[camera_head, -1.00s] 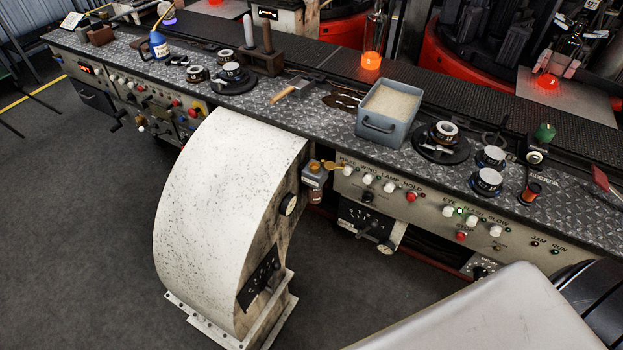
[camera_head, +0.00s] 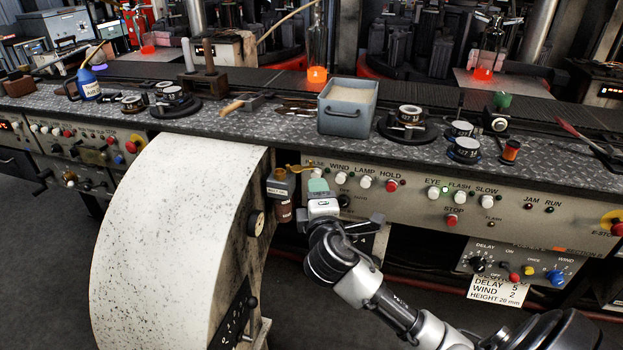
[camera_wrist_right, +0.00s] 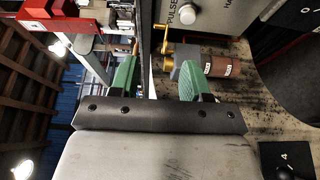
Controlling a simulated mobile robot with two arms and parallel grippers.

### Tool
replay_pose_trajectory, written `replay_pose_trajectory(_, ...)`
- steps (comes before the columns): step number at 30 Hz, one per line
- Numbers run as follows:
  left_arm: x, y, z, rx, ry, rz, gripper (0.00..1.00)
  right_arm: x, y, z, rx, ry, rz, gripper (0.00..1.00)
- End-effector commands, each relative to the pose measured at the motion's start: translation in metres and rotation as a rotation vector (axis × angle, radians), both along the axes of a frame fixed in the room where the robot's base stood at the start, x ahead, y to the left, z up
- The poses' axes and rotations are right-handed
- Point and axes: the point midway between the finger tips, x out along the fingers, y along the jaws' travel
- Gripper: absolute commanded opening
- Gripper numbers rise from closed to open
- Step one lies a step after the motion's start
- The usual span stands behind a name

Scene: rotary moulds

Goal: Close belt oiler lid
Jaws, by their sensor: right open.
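The belt oiler (camera_head: 281,190) is a small grey-topped cup with a brown, labelled lower body, fixed beside the big pale curved guard. Its brass lid (camera_head: 300,168) sticks out to the right from the top, swung off the cup. In the right wrist view the oiler (camera_wrist_right: 207,68) lies sideways behind the right-hand finger, with the brass lid (camera_wrist_right: 170,62) between and beyond the fingertips. My right gripper (camera_head: 318,187) is open and empty, just right of the oiler and below the lid. It has green fingertips (camera_wrist_right: 158,75). My left gripper is not in view.
The speckled guard (camera_head: 170,230) fills the left front. The control panel (camera_head: 400,185) with knobs and buttons runs behind my right gripper. Dark floor is free at far left.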

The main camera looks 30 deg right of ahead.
Motion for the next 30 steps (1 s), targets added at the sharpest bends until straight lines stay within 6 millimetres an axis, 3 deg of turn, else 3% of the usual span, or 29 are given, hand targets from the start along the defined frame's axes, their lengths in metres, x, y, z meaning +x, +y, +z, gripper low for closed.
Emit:
replay_pose_trajectory(16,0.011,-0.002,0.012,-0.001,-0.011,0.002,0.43,0.080,-0.041,0.001,-0.001,-0.002,0.000,0.47)
replay_pose_trajectory(21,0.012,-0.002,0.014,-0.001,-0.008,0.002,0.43,0.091,-0.047,0.000,0.001,0.000,0.000,0.47)
replay_pose_trajectory(30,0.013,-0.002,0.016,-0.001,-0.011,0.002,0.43,0.093,-0.047,0.001,0.002,0.000,0.001,0.47)
